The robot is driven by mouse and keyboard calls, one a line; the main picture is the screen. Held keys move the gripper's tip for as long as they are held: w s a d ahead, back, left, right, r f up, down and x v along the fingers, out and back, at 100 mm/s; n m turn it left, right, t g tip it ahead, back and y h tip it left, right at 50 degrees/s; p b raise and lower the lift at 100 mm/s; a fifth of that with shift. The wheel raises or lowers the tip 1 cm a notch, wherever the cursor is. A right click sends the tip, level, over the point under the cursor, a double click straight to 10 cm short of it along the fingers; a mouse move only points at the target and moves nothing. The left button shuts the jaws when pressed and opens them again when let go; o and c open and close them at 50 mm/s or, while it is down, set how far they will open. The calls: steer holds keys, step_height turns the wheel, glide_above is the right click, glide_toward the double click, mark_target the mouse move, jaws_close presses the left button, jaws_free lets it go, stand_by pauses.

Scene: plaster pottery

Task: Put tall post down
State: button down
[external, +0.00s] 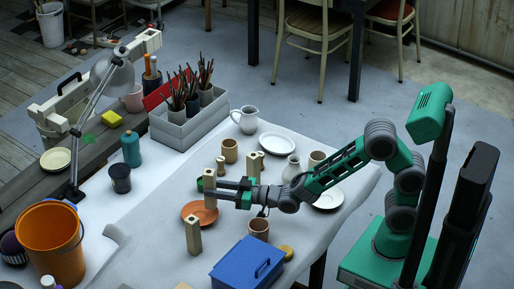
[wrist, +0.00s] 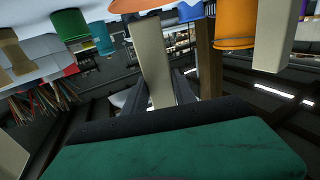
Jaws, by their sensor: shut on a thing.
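The tall post (external: 210,187) is a pale beige block, held upright between the fingers of my gripper (external: 212,189). In the wrist view, which looks upside down, the post (wrist: 152,62) stands between the two dark fingers of the gripper (wrist: 158,88). Its lower end overlaps the orange plate (external: 188,212), which also shows at the top edge of the wrist view (wrist: 140,5). I cannot tell whether the post touches the plate. A second similar post (external: 193,237) stands upright in front of the plate.
A blue toolbox (external: 246,266) and a brown cup (external: 259,229) stand in front of my gripper. Several small blocks and a tan cup (external: 229,151) stand behind it. An orange bucket (external: 50,243) is at the left. The white table is clear left of the plate.

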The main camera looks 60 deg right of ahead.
steer(key=shift+f+b, duration=0.4)
steer(key=shift+f, duration=0.25)
steer(key=shift+f+b, duration=0.35)
steer(key=shift+b, duration=0.1)
steer(key=c, duration=1)
jaws_free()
